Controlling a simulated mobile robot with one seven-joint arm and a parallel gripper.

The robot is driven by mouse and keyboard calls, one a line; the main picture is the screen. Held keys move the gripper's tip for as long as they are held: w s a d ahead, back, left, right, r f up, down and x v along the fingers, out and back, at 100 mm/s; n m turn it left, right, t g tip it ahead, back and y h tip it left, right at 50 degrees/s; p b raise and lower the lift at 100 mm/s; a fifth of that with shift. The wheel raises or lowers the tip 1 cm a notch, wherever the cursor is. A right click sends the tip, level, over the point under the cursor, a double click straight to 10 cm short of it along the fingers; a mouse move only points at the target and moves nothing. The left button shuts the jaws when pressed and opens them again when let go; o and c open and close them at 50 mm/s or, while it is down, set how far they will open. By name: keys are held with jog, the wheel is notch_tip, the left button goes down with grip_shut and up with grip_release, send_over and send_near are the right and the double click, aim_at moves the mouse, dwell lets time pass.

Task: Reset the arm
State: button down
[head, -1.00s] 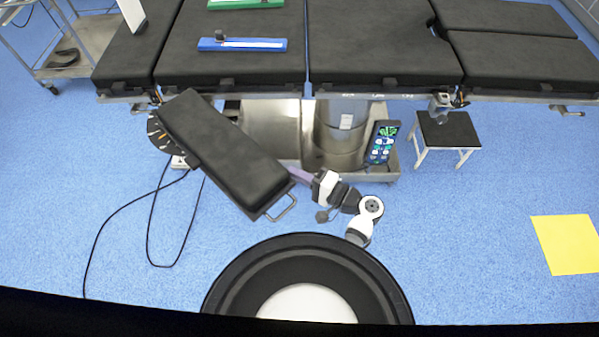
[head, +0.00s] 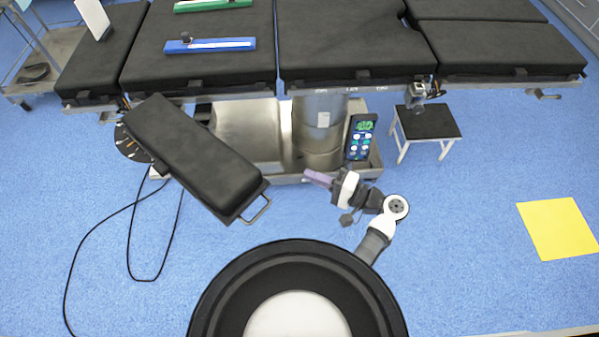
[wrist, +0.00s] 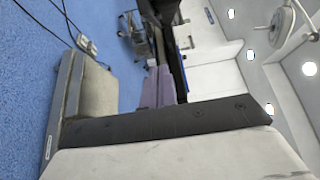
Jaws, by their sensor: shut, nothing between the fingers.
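My gripper (head: 318,178) shows in the head view with its purple fingers together and nothing between them. It points left and a little up, above the blue floor in front of the table's base. It is apart from the black padded arm board (head: 190,155) to its left. My arm is bent beside the round black part of my body at the bottom of the picture. In the wrist view the purple fingers (wrist: 158,88) lie side by side, closed.
The black operating table (head: 340,40) spans the back. A metal handle (head: 257,211) sticks out from the arm board's near end. A small stool (head: 428,122) and yellow floor square (head: 558,229) are at right.

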jog(key=shift+s+d, duration=0.2)
jog(key=shift+d, duration=0.15)
